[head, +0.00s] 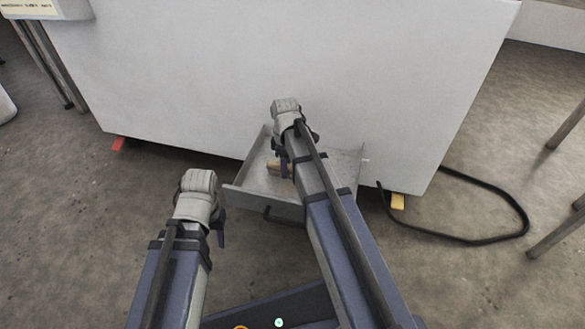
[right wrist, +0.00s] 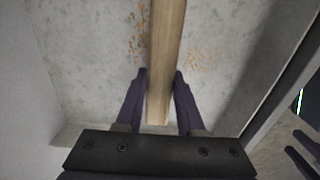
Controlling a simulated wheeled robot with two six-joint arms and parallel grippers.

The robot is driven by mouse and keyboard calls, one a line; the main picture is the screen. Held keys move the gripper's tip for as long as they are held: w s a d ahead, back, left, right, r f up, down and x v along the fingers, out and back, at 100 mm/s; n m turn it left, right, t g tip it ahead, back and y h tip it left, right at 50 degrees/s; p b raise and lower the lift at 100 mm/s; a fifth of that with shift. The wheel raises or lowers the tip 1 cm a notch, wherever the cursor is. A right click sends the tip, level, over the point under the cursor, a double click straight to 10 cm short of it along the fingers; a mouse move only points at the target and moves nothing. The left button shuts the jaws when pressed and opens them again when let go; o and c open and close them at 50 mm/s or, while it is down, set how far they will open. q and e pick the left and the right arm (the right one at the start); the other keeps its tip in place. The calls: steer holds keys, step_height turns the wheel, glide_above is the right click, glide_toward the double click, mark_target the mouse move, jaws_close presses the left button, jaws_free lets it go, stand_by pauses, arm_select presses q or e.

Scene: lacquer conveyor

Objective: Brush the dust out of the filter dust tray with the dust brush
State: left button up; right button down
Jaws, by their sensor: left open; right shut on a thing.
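The filter dust tray (head: 245,181) is a grey metal drawer standing out from the bottom of the white cabinet. In the right wrist view its pale floor (right wrist: 85,60) shows brownish dust (right wrist: 203,59) on both sides of the handle. My right gripper (right wrist: 161,82) is over the tray, shut on the wooden handle of the dust brush (right wrist: 167,35). The brush's bristles are out of view. In the head view the brush (head: 279,168) is mostly hidden by my right arm. My left gripper (head: 221,232) is open and empty, left of the tray.
The large white cabinet (head: 290,70) stands behind the tray, with a red block (head: 118,144) and a yellow block (head: 397,201) at its base. A black cable (head: 490,240) loops on the floor at right. Metal legs stand at both sides.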

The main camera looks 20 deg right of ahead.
steer(key=shift+w+d+f, duration=0.1)
steer(key=shift+w+d, duration=0.25)
steer(key=shift+w, duration=0.25)
steer(key=shift+s, duration=0.1)
steer(key=shift+s+d, duration=0.45)
steer(key=shift+d, duration=0.25)
steer(key=shift+s+d, duration=0.45)
steer(key=shift+d, duration=0.2)
steer(key=shift+s+d, duration=0.15)
steer(key=shift+d, duration=0.05)
steer(key=shift+d, duration=0.1)
steer(key=shift+s+d, duration=0.55)
steer(key=shift+d, duration=0.2)
steer(key=shift+s+d, duration=0.5)
steer(key=shift+d, duration=0.2)
steer(key=shift+d, duration=0.1)
